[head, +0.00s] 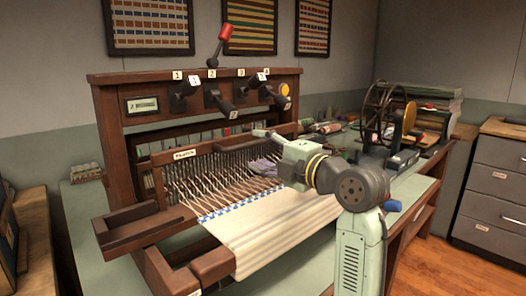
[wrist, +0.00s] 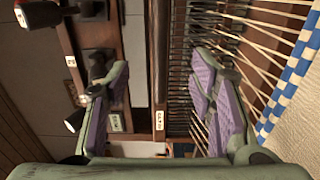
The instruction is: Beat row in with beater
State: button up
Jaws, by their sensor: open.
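The wooden loom's beater (head: 230,143) is a brown bar with a small label plate, set above a comb of dark reed wires (head: 205,172). Pale warp threads run through it to cream cloth (head: 275,225) with a blue-and-white checked edge (head: 213,215). My gripper (head: 261,149) is at the right part of the beater bar, its jaws open. In the wrist view, the beater bar (wrist: 158,55) runs between the two purple-padded fingers (wrist: 158,98) with space on both sides. Whether the fingertips reach past the bar is unclear. The checked edge (wrist: 295,70) shows at the right.
Several numbered levers stand on the loom's upper beam (head: 130,82); one with a red knob (head: 225,32) points up, others point down. A spinning wheel (head: 385,112) and a stack of fabrics (head: 425,97) stand to the right. A drawer cabinet (head: 492,185) is at far right.

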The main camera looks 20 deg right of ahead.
jog(key=b+v, duration=0.2)
jog(key=v, duration=0.6)
dwell(0.5)
jog(key=shift+s, duration=0.1)
dwell(1.2)
